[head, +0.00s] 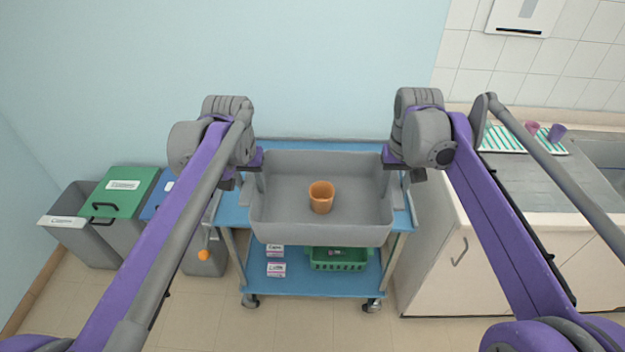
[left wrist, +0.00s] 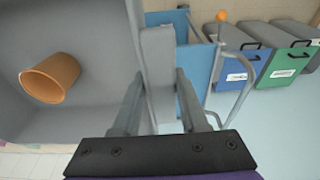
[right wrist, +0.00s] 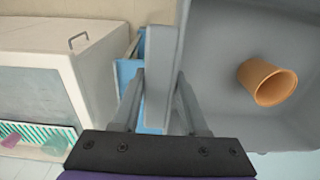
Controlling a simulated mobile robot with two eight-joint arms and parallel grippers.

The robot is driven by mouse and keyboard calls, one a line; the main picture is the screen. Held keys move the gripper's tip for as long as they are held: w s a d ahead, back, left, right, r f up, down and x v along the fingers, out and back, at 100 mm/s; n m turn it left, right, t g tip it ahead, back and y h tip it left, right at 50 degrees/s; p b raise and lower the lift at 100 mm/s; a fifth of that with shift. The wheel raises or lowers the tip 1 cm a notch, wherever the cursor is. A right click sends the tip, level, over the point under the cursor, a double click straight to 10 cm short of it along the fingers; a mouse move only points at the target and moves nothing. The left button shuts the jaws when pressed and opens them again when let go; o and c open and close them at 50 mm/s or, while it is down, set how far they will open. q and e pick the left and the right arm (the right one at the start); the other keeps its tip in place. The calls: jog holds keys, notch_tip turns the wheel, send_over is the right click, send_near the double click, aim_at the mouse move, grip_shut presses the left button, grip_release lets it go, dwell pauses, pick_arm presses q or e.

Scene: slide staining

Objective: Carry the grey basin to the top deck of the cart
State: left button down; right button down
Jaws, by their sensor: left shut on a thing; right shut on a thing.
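The grey basin (head: 320,232) is level in the head view, over the blue top deck (head: 233,217) of the cart. I cannot tell whether it rests on the deck or hangs just above it. An orange cup (head: 321,197) stands inside the basin. My left gripper (head: 254,180) is shut on the basin's left side handle, which shows between the fingers in the left wrist view (left wrist: 160,75). My right gripper (head: 390,178) is shut on the right side handle, seen in the right wrist view (right wrist: 162,75).
The cart's lower deck (head: 315,284) holds a green basket (head: 340,258) and small labelled boxes (head: 275,269). Bins with green (head: 125,200) and blue lids stand at left. A counter (head: 520,185) with a striped drying mat (head: 503,140) and cups stands close at right.

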pick_arm(q)
jog(key=shift+a, duration=0.15)
pick_arm(e)
jog(key=shift+a, duration=0.25)
